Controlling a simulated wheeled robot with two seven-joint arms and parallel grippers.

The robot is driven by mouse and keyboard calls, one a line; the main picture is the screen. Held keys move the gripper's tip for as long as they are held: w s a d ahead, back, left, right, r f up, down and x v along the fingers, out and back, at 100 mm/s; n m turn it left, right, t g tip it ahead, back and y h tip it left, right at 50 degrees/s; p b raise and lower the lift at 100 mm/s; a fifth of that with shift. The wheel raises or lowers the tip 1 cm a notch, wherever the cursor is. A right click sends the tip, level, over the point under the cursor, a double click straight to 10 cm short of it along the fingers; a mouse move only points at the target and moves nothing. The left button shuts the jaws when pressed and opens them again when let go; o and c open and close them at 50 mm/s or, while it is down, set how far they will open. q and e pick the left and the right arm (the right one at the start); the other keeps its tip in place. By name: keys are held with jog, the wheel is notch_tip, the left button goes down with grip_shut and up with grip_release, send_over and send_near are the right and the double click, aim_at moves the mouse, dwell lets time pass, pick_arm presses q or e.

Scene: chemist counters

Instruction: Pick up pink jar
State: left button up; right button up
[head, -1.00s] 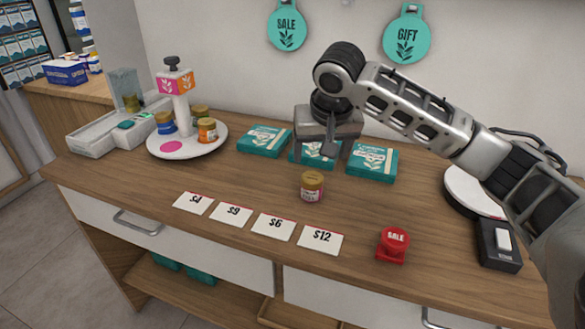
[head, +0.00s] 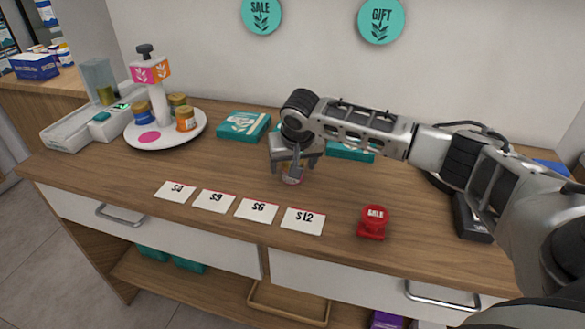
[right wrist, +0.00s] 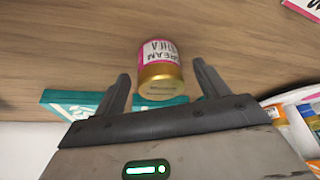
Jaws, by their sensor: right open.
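The pink jar (head: 293,179) stands on the wooden counter behind the price cards, mostly hidden by my right gripper in the head view. In the right wrist view the jar (right wrist: 160,62) shows a gold lid and a pink-and-white label. My right gripper (head: 294,168) is open and comes down over the jar. In the right wrist view the jar lies between the two spread fingers (right wrist: 160,76), with a visible gap on each side. My left gripper is out of view.
Price cards (head: 257,210) lie in front of the jar. Teal boxes (head: 243,126) lie behind. A round white stand (head: 183,141) with several jars is at the left.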

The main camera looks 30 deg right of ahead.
jog(key=shift+x, duration=1)
jog(key=shift+c, duration=0.2)
jog(key=shift+r, duration=0.1)
jog(key=c, duration=1.1)
jog(key=shift+o, duration=0.2)
